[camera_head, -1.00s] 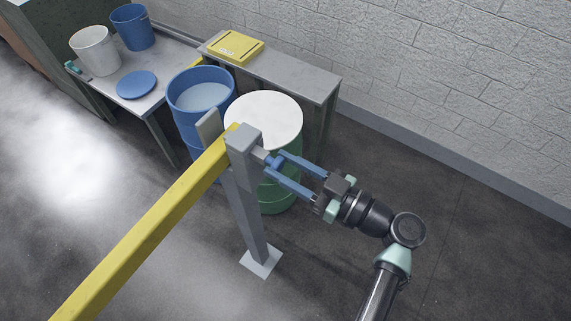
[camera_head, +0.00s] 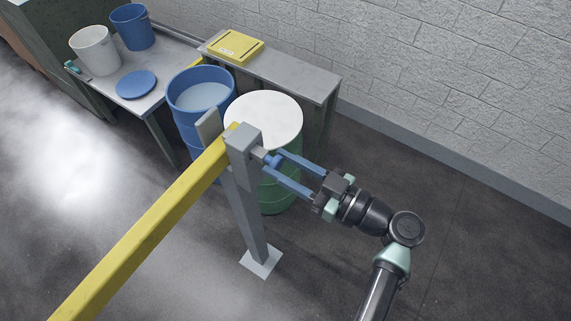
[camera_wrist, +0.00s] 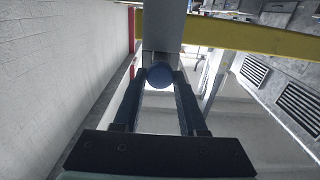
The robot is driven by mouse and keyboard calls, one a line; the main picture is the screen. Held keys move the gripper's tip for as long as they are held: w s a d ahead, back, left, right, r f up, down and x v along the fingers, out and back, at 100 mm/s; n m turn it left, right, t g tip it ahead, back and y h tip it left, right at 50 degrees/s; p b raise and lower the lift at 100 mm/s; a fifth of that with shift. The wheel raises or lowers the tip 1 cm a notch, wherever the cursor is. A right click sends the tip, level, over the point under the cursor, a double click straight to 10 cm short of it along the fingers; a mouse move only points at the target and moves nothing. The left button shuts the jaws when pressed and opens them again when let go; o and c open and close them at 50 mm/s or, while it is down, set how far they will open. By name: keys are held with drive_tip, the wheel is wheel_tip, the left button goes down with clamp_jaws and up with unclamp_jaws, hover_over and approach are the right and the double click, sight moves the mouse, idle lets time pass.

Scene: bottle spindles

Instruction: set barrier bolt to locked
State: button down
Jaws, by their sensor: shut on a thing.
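The barrier bolt shows as a blue knob (camera_head: 272,160) on a short grey rod that goes into the side of the grey post (camera_head: 247,205), near its top. The yellow barrier bar (camera_head: 150,225) meets the post from the lower left. My gripper (camera_head: 279,172) reaches in from the right with its blue fingers on either side of the knob, shut on it. In the wrist view the round knob (camera_wrist: 160,76) sits between the fingertips, in front of the post. How deep the rod sits in the post is hidden.
A green drum with a white lid (camera_head: 264,118) stands just behind the post, close to my fingers. A blue drum (camera_head: 201,95) stands left of it. A bench (camera_head: 290,76) runs along the block wall. The floor at right is clear.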

drive_tip(key=shift+f+b+x, duration=0.2)
drive_tip(key=shift+b+x, duration=0.55)
drive_tip(key=shift+x, duration=0.2)
drive_tip(key=shift+w+a+r, duration=0.1)
drive_tip(key=shift+a+r, duration=0.05)
drive_tip(key=shift+a, duration=0.1)
drive_tip(key=shift+r, duration=0.15)
drive_tip(key=shift+c, duration=2.4)
unclamp_jaws()
drive_tip(key=shift+w, duration=0.1)
drive_tip(key=shift+d, duration=0.1)
drive_tip(key=b+v, duration=0.3)
drive_tip(key=v, duration=1)
